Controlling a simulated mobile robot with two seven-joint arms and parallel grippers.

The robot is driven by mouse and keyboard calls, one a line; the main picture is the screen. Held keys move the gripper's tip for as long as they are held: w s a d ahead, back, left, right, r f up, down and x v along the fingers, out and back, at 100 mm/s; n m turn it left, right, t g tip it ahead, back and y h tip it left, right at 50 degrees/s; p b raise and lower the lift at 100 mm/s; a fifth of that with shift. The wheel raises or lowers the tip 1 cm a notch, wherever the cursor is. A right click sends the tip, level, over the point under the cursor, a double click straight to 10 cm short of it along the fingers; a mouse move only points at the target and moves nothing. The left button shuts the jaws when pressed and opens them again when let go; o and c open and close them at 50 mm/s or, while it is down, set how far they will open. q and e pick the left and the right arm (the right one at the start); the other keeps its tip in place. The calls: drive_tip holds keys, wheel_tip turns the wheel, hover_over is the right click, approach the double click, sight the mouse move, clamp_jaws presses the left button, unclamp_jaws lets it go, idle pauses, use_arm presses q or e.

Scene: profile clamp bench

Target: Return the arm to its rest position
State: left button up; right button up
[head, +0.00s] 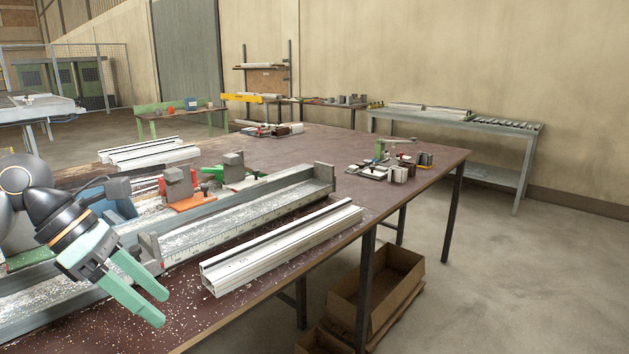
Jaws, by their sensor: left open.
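My left gripper (158,307) shows at the lower left of the head view, with green fingers apart and nothing between them. It hangs tilted down over the near part of the brown bench (300,262), in front of the long clamp fixture (240,206). A white aluminium profile (285,243) lies on the bench to the right of the gripper, apart from it. My right gripper is not in this view.
An orange clamp (190,201) and a green clamp (240,178) stand at the fixture. More profiles (150,153) lie behind. Small parts (395,165) sit at the bench's right. Cardboard boxes (375,295) stand below. The floor at right is clear.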

use_arm(q)
drive_tip(key=w+d+f+n+t+h, duration=0.1)
drive_tip(key=d+f+n+t+h, duration=0.15)
drive_tip(key=d+n+h, duration=0.55)
drive_tip(key=d+f+n+t+h, duration=0.25)
drive_tip(key=d+n+h, duration=0.4)
drive_tip(key=d, duration=0.45)
drive_tip(key=a+f+n+t+y, duration=0.3)
drive_tip(key=f+n+t+y, duration=0.3)
drive_tip(key=f+n, duration=0.5)
drive_tip(key=a+f+n+t+y, duration=0.4)
drive_tip(key=f+n+y, duration=0.5)
drive_tip(key=n, duration=0.5)
drive_tip(key=s+f+n+g+y, duration=0.3)
drive_tip(key=s+f+n+g, duration=0.4)
drive_tip(key=s+f, duration=0.8)
drive_tip(key=s+a+r+p, duration=0.1)
drive_tip(key=a+r+p, duration=0.3)
drive_tip(key=r+p, duration=0.4)
drive_tip(key=y+p, duration=0.1)
drive_tip(key=p, duration=0.3)
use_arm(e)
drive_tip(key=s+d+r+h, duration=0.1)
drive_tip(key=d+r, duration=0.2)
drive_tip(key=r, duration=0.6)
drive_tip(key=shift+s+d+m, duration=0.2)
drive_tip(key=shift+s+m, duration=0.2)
